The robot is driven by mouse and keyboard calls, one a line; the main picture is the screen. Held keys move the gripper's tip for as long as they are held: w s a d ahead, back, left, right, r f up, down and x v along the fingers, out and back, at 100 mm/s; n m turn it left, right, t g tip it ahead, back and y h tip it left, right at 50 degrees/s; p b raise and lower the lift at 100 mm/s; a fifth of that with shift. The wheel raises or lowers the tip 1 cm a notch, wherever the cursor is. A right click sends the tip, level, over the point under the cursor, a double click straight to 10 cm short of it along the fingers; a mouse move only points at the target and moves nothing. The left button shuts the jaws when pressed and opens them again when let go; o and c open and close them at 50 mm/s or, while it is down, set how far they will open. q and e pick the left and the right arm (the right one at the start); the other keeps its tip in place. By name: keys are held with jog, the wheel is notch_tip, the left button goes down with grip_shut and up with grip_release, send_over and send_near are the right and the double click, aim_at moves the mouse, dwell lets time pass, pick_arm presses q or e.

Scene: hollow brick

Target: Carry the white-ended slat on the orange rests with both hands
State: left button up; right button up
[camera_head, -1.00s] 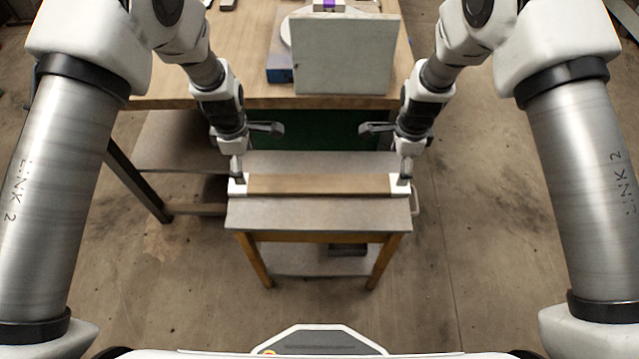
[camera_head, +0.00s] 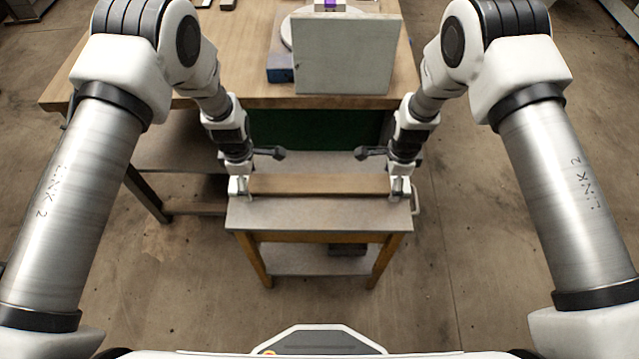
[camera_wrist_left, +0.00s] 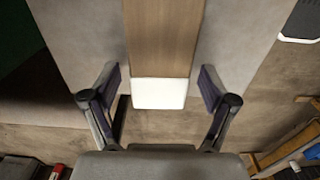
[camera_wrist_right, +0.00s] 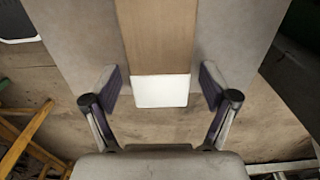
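The slat (camera_head: 318,184) is a long brown wooden bar with white ends, lying left to right on a small grey-topped table (camera_head: 320,215). My left gripper (camera_head: 240,188) is at its left end. In the left wrist view the white end (camera_wrist_left: 160,94) sits between the spread fingers (camera_wrist_left: 161,88), with a gap on each side. My right gripper (camera_head: 400,188) is at the right end. In the right wrist view that white end (camera_wrist_right: 160,91) also sits between open fingers (camera_wrist_right: 161,87), not touched. I cannot make out any orange rests.
A wooden workbench (camera_head: 180,95) stands behind the small table, with a large pale upright block (camera_head: 343,55) and a blue box (camera_head: 280,67) on it. A handle (camera_head: 415,198) sticks out at the small table's right side.

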pick_arm(q)
jog(key=c, duration=1)
pick_arm(e)
jog(key=c, duration=1)
pick_arm(q)
jog(key=shift+c, duration=0.2)
pick_arm(e)
jog(key=shift+c, duration=0.2)
